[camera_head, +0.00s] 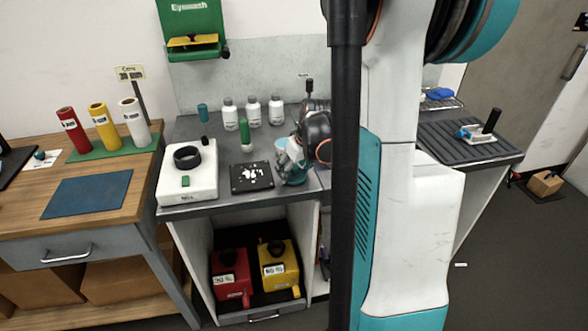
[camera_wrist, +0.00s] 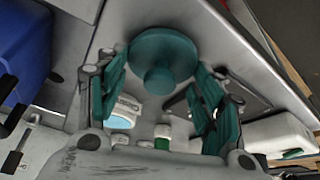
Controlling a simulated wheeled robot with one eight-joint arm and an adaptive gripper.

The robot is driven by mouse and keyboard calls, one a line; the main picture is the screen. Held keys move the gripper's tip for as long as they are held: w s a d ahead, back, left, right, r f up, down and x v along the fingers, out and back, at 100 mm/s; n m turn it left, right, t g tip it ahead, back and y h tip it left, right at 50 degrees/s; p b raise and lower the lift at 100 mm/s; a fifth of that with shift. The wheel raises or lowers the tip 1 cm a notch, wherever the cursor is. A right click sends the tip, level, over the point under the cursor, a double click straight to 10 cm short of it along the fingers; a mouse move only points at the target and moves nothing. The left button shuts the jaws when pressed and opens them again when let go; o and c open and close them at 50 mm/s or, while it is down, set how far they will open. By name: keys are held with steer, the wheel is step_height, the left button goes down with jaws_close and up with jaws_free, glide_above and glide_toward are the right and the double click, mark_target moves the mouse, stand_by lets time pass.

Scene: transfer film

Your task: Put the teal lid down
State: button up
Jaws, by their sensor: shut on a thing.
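The teal lid (camera_wrist: 165,50), a round disc with a knob, shows in the wrist view between the fingers of my gripper (camera_wrist: 160,68). The fingers reach both sides of its rim and are shut on it. In the head view my gripper (camera_head: 291,162) is low over the grey bench, just right of the black tile. The lid is not clearly distinguishable there, and whether it touches anything below cannot be told.
A black tile (camera_head: 251,184) with white bits and a white scale (camera_head: 189,187) with a black ring lie left of my gripper. White bottles (camera_head: 252,112) and a green-topped bottle (camera_head: 245,134) stand behind. A teal cup (camera_head: 202,113) stands further left. Little bench is free around my gripper.

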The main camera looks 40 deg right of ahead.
steer(key=shift+f, duration=0.2)
steer(key=o, duration=0.8)
steer(key=shift+c, duration=0.2)
steer(key=shift+r, duration=0.1)
steer(key=p+v, duration=0.4)
steer(key=v, duration=0.8)
steer(key=shift+w+r, duration=0.15)
steer(key=shift+w, duration=0.1)
